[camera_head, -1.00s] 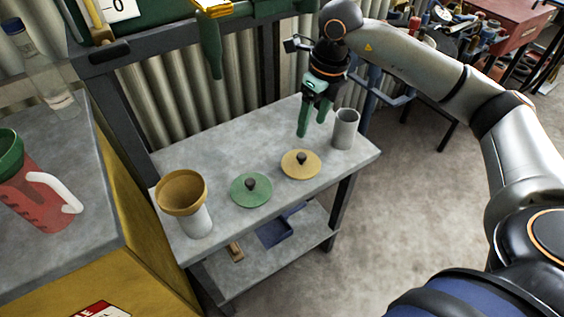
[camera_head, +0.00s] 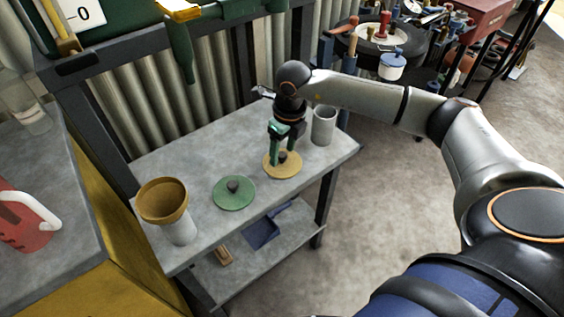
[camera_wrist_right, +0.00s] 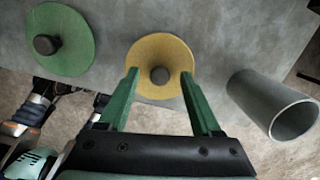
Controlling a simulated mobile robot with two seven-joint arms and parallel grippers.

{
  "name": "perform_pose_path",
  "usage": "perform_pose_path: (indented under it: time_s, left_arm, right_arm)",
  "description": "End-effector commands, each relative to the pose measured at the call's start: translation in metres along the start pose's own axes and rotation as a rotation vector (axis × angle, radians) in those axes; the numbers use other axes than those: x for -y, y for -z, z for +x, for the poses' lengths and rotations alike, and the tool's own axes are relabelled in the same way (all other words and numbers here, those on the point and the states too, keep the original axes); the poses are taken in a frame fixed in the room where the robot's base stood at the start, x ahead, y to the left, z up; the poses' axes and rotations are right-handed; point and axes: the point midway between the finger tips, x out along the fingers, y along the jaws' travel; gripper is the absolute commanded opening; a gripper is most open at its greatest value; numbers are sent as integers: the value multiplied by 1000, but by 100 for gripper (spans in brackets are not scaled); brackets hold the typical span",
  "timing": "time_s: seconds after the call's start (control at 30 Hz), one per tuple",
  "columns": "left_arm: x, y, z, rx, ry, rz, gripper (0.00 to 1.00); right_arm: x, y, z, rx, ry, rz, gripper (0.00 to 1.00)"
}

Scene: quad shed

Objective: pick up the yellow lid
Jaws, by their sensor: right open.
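The yellow lid (camera_head: 283,166) is a flat round disc with a dark knob, lying on the grey table top. It also shows in the right wrist view (camera_wrist_right: 161,52), with its knob between and a little beyond the fingertips. My right gripper (camera_head: 283,152) is open, pointing down just above the lid, its green fingers to either side of the knob in the right wrist view (camera_wrist_right: 160,82). I cannot tell from the frames whether the fingers touch the lid. My left gripper does not show in the head view.
A green lid (camera_head: 233,193) lies left of the yellow one. A grey cylinder (camera_head: 323,126) stands close on its right. A white container with a tan funnel-like top (camera_head: 163,201) stands at the table's left end. A red jug (camera_head: 22,222) is on the left bench.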

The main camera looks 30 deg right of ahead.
Motion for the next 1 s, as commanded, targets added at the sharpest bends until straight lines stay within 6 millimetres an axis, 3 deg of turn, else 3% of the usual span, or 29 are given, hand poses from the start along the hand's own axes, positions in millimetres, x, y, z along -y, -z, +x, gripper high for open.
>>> perform_pose_path:
  time_s: [0.27,0.83,1.0]
  left_arm:
    - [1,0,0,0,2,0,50]
    - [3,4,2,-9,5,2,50]
    - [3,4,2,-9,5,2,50]
  right_arm:
    - [0,0,4,1,0,-1,65]
    - [0,0,4,1,0,-1,1]
    - [0,0,4,1,0,-1,0]
